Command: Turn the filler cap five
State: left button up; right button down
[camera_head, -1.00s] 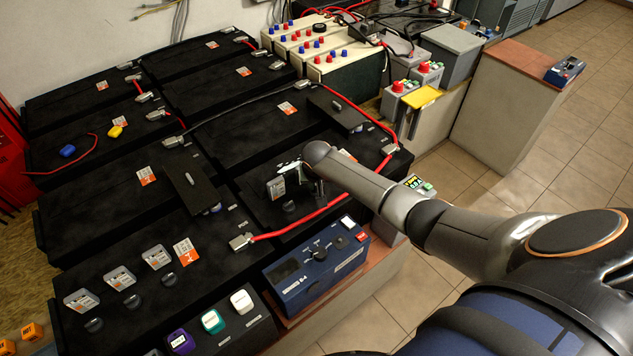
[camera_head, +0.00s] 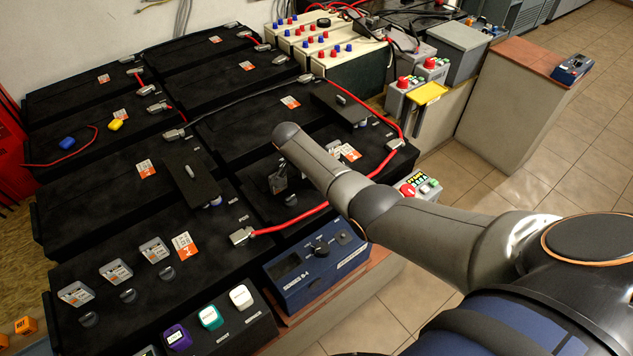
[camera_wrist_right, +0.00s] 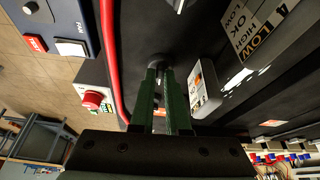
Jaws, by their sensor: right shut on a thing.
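In the right wrist view, the two green fingers of my right gripper (camera_wrist_right: 166,92) are closed around a small round black filler cap (camera_wrist_right: 158,61) on the black battery top. A clear level gauge (camera_wrist_right: 205,88) stands just right of that cap. A larger gauge marked 4, with LOW, OK and HIGH (camera_wrist_right: 248,32), is at the upper right. My left gripper is in neither view.
A red cable (camera_head: 290,226) runs along the battery's front edge, close to my right gripper in the wrist view. A blue instrument box (camera_head: 315,264) stands in front. Several gauges and caps line the left battery. A grey box with a red button (camera_head: 421,187) is at the right.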

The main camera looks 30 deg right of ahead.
jog(key=shift+m+b, duration=0.45)
jog(key=shift+m, duration=0.15)
jog(key=shift+g, duration=0.3)
jog(key=c, duration=0.9)
grip_release()
jog(key=shift+w, duration=0.1)
jog(key=p+v, duration=0.2)
jog(key=v, duration=1)
jog(key=shift+r, duration=0.3)
jog(key=shift+f, duration=0.15)
